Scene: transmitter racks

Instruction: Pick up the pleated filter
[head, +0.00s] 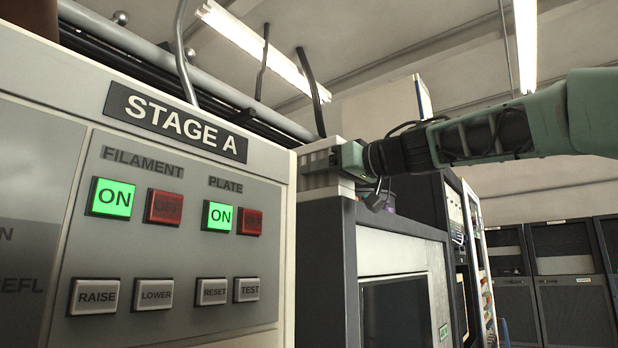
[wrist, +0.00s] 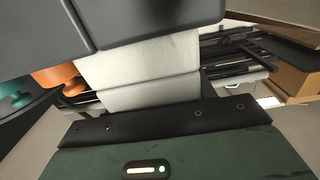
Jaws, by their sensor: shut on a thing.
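The pleated filter (head: 326,182) is a pale, off-white block at the top front corner of a dark cabinet, just right of the STAGE A panel. In the head view I cannot tell whether it rests on the cabinet or is clear of it. My gripper (head: 320,160) reaches in from the right and is shut on the filter. In the wrist view the filter (wrist: 140,62) shows as a white, creased surface between the dark grey shapes above and my gripper's black edge below. Its far side is hidden.
The STAGE A panel (head: 185,200) with lit ON buttons stands close on the left. The dark cabinet (head: 340,265) is below my gripper. Cables and pipes run behind and above. In the wrist view an orange round part (wrist: 58,78) is at the left. More racks (head: 545,270) stand at the right.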

